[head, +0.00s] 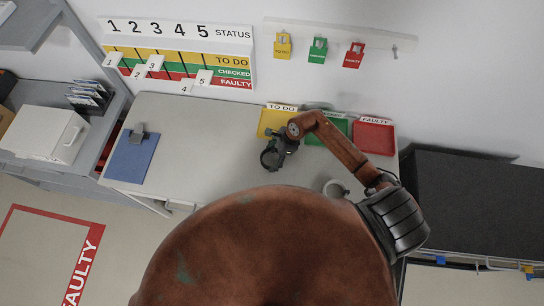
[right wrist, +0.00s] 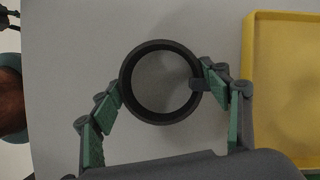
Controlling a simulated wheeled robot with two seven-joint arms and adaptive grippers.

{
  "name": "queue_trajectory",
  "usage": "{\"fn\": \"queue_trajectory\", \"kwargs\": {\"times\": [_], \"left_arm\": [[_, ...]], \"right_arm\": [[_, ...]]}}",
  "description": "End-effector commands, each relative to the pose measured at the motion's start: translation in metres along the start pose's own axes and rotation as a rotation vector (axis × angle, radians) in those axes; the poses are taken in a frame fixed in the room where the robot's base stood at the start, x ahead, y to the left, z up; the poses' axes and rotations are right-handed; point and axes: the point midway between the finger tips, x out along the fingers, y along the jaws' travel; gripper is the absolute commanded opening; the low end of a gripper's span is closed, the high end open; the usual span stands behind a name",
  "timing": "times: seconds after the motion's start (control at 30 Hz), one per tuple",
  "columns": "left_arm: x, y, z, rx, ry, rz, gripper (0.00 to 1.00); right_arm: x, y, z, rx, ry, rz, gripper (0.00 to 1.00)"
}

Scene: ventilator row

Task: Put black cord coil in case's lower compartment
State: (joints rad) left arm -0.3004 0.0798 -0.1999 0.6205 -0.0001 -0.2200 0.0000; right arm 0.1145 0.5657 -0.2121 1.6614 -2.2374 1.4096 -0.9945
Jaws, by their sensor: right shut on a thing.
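The black cord coil (right wrist: 127,97) is a dark ring with a small tab at its right side. My right gripper (right wrist: 163,84) is shut on it, with a green-padded finger at either side of the ring. In the head view, the right gripper (head: 272,154) holds the coil over the grey table, in front of the yellow tray. Grey surface shows through the ring. I cannot make out a case with a lower compartment. My left gripper cannot be made out.
Yellow (head: 267,122), green (head: 327,139) and red (head: 373,137) trays line the table's (head: 215,135) back edge. A light mug (head: 336,188) stands near my right arm. A blue clipboard (head: 131,158) lies left. A white box (head: 47,134) sits left of the table. The table's middle is clear.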

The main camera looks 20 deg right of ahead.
Motion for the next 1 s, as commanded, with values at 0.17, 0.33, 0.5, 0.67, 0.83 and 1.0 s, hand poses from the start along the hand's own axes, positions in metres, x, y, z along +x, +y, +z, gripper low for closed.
{"fn": "queue_trajectory", "kwargs": {"times": [0.17,0.33,0.5,0.67,0.83,1.0], "left_arm": [[0.001,0.0,0.0,0.0,0.0,0.0,0.4],[0.001,0.0,0.0,0.0,0.0,0.0,0.4],[0.001,0.001,0.0,0.0,0.0,0.0,0.4],[-0.001,0.0,-0.001,0.0,0.0,0.0,0.4],[0.003,0.001,0.0,0.0,0.0,0.001,0.4],[0.008,0.001,0.001,0.0,-0.001,0.001,0.4]], "right_arm": [[0.001,0.0,0.0,0.0,0.0,0.0,0.79],[0.001,0.0,0.0,0.0,0.0,0.0,0.87],[0.001,0.0,0.0,0.0,0.0,0.0,0.87],[-0.004,-0.001,0.001,0.0,0.0,-0.001,0.87],[-0.031,-0.001,-0.001,-0.005,0.003,-0.004,0.87],[-0.067,-0.002,-0.001,-0.004,0.004,-0.004,0.87]]}}
